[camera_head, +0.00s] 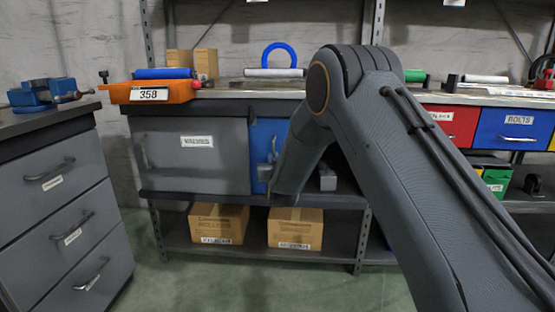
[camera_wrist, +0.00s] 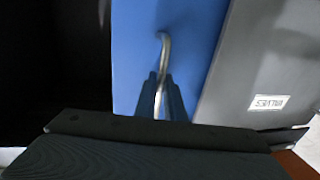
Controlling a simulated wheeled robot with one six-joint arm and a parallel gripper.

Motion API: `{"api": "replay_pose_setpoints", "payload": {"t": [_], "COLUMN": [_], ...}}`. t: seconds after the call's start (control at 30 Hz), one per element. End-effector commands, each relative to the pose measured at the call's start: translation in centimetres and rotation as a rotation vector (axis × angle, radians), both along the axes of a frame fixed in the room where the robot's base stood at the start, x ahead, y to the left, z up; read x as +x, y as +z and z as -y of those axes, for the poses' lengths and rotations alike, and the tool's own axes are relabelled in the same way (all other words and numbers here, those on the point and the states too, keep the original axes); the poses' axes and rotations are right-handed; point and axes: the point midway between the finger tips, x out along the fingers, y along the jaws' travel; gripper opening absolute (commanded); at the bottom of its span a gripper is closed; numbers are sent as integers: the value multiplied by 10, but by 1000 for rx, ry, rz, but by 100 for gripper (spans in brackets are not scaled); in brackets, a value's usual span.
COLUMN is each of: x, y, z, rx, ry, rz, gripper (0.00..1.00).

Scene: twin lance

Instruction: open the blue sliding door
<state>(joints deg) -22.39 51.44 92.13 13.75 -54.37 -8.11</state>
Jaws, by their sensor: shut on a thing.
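The blue sliding door (camera_head: 262,132) is in the cabinet under the bench, right beside the grey door labelled VALVES (camera_head: 190,165). Part of the blue door is hidden by my arm or the grey door. In the wrist view the blue door (camera_wrist: 190,45) fills the middle, with the grey door (camera_wrist: 265,60) to its right. A curved metal handle (camera_wrist: 164,48) stands on the blue door. My gripper (camera_wrist: 161,84) is shut on this handle. In the head view my gripper (camera_head: 265,172) is small and partly hidden at the blue door's lower part.
A dark space (camera_wrist: 50,60) lies left of the blue door in the wrist view. An orange bin (camera_head: 150,92) sits on the bench above. Cardboard boxes (camera_head: 217,224) stand on the lower shelf. A grey drawer unit (camera_head: 60,205) stands at the left.

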Motion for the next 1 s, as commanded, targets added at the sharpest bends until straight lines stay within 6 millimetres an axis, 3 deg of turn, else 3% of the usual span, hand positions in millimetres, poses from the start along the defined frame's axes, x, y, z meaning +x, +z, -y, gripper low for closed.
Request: {"api": "replay_pose_setpoints", "payload": {"t": [0.17, 0.2, 0.3, 0.67, 1.0], "x": [0, 0, 0, -5, -55], "y": [0, 0, 0, 0, 2], "z": [0, 0, 0, 1, 11], "rx": [0, 0, 0, 0, 0], "ry": [1, 1, 1, 0, 1], "rz": [1, 1, 1, -1, -2], "gripper": [0, 12, 28, 28, 28]}}
